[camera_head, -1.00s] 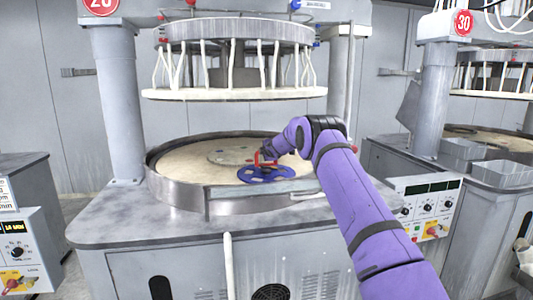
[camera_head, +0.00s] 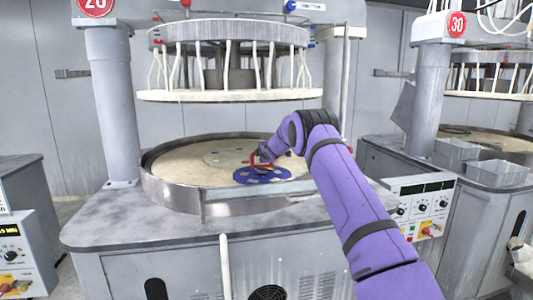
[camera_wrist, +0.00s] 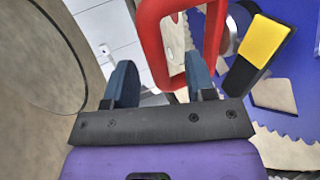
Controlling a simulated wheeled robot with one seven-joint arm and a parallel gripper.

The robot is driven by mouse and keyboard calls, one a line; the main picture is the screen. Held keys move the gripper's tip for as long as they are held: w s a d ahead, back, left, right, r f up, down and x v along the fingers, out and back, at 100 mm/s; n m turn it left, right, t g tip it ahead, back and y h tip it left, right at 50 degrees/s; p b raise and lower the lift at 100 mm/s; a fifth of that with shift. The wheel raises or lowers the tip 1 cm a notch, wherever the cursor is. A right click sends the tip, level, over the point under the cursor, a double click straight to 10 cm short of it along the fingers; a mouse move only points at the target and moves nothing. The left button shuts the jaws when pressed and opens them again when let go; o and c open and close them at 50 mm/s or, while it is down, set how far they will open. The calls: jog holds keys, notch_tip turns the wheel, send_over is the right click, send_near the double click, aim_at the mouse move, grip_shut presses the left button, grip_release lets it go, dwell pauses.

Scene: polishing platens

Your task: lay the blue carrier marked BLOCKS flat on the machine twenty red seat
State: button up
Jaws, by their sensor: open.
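The blue carrier (camera_head: 247,181), a toothed disc with cut-outs, lies apparently flat on the front part of machine twenty's beige platen (camera_head: 185,165). It also shows at the right of the wrist view (camera_wrist: 303,75). Its red handle (camera_wrist: 152,40) rises from it, also seen in the head view (camera_head: 253,160). My gripper (camera_wrist: 162,75) is open, with the lower end of the handle between its two blue-grey fingers. In the head view my gripper (camera_head: 263,153) is just above the carrier. The BLOCKS marking is not readable. The red seat's mark cannot be made out.
A metal rim (camera_head: 165,190) surrounds the platen. The raised upper plate (camera_head: 225,95) with white hoses hangs above. A yellow and black block (camera_wrist: 265,40) sits by the handle. Machine thirty and grey bins (camera_head: 455,150) stand at the right.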

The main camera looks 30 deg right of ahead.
jog(key=v, duration=0.9)
jog(key=shift+s+r, duration=0.1)
jog(key=shift+r, duration=0.1)
